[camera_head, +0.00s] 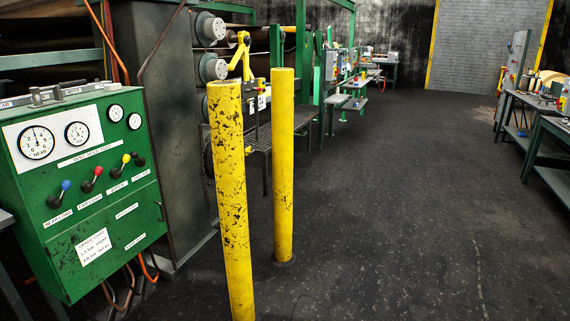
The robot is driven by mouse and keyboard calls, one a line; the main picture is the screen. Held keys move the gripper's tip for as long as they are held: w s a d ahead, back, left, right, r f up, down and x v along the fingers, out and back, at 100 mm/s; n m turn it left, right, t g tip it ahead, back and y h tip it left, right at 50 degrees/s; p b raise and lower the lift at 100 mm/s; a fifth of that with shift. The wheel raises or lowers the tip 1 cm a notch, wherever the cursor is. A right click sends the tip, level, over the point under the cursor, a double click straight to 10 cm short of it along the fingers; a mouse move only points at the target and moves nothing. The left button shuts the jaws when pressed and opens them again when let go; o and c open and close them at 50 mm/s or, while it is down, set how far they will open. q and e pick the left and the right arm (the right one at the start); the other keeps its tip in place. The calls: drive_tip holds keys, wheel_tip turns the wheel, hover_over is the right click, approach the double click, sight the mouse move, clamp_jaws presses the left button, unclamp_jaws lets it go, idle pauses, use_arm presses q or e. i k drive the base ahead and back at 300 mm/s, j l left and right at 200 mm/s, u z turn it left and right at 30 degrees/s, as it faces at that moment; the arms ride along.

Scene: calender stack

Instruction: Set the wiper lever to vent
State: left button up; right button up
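A green control cabinet (120,205) stands at the left edge. Its sloped face carries a row of small levers: one with a blue knob (66,185), one with a red knob (98,171), one with a yellow knob (126,158) and one with a black knob (140,161). The blue, red and yellow knobs point up and to the right from their dark bases. The black knob sits lower and closer to its base. Small white labels lie under the levers, too small to tell surely which is the wiper's. Neither of my grippers is in view.
Two yellow bollards, a near one (231,200) and a farther one (283,165), stand right of the cabinet. Orange hoses (148,268) hang below it. Dark floor (400,200) lies open to the right. Workbenches (540,125) stand at the far right.

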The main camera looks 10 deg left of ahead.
sight(126, 158)
drive_tip(key=i+u, duration=0.35)
drive_tip(key=i, duration=0.45)
drive_tip(key=i+l+u, duration=0.1)
drive_tip(key=i+u, duration=0.25)
drive_tip(key=i, duration=0.45)
drive_tip(key=i+u, duration=0.15)
drive_tip(key=i, duration=0.75)
